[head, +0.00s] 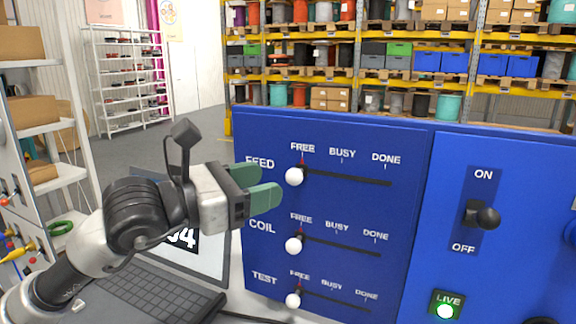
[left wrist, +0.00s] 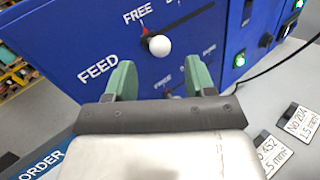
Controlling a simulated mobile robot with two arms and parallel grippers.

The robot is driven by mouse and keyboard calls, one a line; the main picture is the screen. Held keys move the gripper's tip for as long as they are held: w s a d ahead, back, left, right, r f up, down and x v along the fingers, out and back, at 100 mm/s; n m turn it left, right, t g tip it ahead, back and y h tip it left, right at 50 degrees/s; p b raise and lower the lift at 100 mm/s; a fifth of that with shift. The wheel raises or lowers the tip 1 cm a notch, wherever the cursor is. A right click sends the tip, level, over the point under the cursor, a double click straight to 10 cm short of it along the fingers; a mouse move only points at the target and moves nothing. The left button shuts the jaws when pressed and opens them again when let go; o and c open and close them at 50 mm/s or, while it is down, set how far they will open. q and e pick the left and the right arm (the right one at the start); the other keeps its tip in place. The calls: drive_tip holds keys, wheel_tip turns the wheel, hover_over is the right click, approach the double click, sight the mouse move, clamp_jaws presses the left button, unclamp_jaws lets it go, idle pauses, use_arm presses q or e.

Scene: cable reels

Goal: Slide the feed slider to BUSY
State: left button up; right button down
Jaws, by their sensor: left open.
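The feed slider's white knob (head: 294,177) is at the FREE end of the top slot on the blue panel (head: 400,150). A red pointer stands by it under FREE; BUSY and DONE lie to the right along the slot. My left gripper (head: 258,186), with green fingers, is open just left of the knob, apart from it. In the left wrist view the knob (left wrist: 159,46) shows beyond and between the open fingers (left wrist: 160,82), with nothing between them. My right gripper is in neither view.
The coil knob (head: 293,245) and test knob (head: 293,300) sit below, both at FREE. A black ON/OFF lever (head: 487,217) and a green LIVE button (head: 445,308) are to the right. A laptop (head: 150,290) lies below my left arm.

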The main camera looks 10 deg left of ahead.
sight(287, 178)
use_arm(q)
drive_tip(key=p+x, duration=0.1)
drive_tip(key=x, duration=0.3)
drive_tip(key=shift+w+d+r+p, duration=0.15)
drive_tip(key=shift+w+d+p, duration=0.05)
drive_tip(key=shift+p, duration=0.2)
drive_tip(key=shift+w+d, duration=0.35)
